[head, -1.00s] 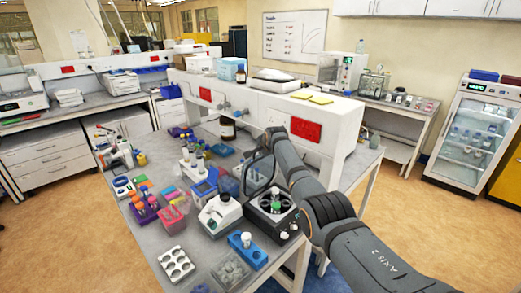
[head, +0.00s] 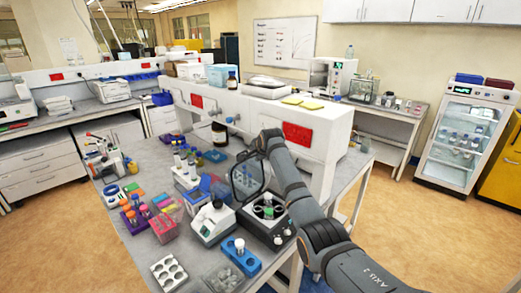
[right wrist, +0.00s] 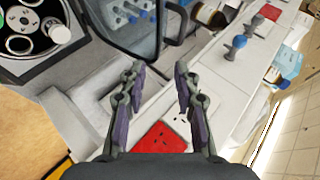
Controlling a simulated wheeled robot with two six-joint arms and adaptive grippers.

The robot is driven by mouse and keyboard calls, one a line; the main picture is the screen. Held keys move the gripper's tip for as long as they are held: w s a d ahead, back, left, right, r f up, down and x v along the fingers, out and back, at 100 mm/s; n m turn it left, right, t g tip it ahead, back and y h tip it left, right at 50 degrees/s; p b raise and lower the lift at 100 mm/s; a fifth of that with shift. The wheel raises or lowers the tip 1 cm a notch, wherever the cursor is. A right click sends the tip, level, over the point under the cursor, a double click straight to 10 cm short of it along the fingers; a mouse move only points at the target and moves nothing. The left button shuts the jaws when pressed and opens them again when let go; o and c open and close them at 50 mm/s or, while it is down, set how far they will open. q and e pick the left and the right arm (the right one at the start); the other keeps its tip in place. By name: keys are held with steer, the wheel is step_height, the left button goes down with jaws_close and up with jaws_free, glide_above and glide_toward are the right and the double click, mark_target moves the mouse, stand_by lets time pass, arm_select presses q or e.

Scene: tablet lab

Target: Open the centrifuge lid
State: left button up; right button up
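The centrifuge (head: 282,229) is a dark box at the right of the near bench, with its round rotor uncovered. Its clear, dark-framed lid (head: 246,176) stands raised at the rear left of the box. In the right wrist view the lid (right wrist: 118,28) is at the top, with its dark handle (right wrist: 183,22) just beyond my fingertips. My right gripper (right wrist: 160,68) is open, with nothing between its fingers, and looks apart from the handle. In the head view my right arm reaches over the bench just right of the lid; the fingers are not clear there. My left gripper is not in view.
A small white device (head: 213,222) stands left of the centrifuge, with a blue tube block (head: 241,257) in front. Tube racks crowd the bench to the left. A white shelf unit with a red panel (head: 298,137) stands close behind my right arm.

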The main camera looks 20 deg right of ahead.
steer(key=v, duration=0.8)
steer(key=shift+s+r, duration=0.2)
steer(key=shift+c, duration=0.3)
